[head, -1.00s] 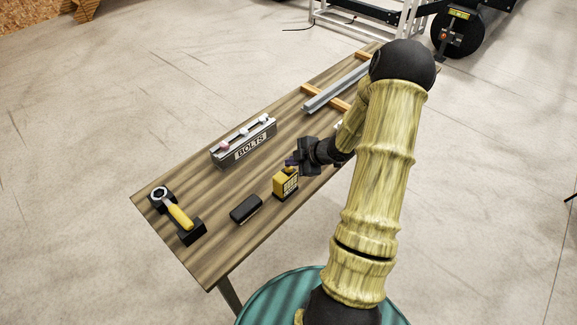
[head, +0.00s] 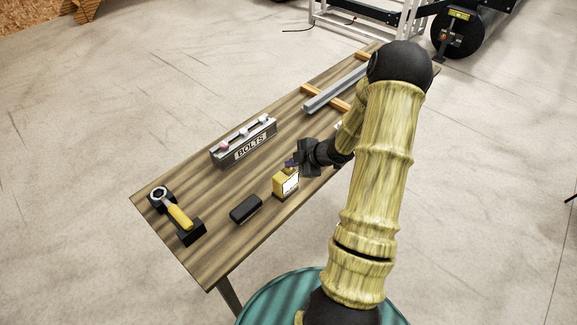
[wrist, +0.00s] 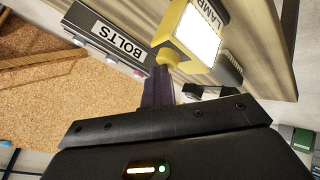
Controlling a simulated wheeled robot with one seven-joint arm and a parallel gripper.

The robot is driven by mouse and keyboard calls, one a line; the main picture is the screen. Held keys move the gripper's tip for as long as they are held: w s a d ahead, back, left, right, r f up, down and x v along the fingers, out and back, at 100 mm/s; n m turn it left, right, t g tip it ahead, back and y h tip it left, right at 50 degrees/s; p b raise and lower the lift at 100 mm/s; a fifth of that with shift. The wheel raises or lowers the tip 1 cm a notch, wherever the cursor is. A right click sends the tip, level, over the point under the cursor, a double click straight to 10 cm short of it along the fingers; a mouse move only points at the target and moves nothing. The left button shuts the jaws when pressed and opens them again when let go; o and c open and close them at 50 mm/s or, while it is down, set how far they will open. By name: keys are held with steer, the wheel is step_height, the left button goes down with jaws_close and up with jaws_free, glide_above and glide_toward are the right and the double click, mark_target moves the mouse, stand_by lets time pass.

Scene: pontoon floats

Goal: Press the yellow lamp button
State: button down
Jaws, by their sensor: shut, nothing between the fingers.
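The yellow lamp box (head: 279,187) stands on the striped wooden table, near its front edge. Its front panel glows white, and it also shows in the wrist view as a bright face (wrist: 198,36) beside the word LAMP. My gripper (head: 291,163) is at the top of the lamp from the right and behind. In the wrist view my closed fingers (wrist: 160,72) meet the small yellow button end (wrist: 168,57) of the lamp, apparently touching it. The fingers are shut with nothing between them and partly hide the button.
A black block (head: 246,208) lies just left of the lamp. A grey BOLTS box (head: 243,143) with several knobs stands behind. A yellow-handled wrench (head: 178,214) rests on a black holder at the far left.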

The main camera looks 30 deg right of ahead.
mark_target(292, 169)
steer(key=shift+r+p, duration=0.25)
steer(key=shift+p, duration=0.1)
step_height(292, 169, up, 6)
steer(key=p, duration=0.5)
steer(key=shift+r+p, duration=0.1)
steer(key=shift+p, duration=0.25)
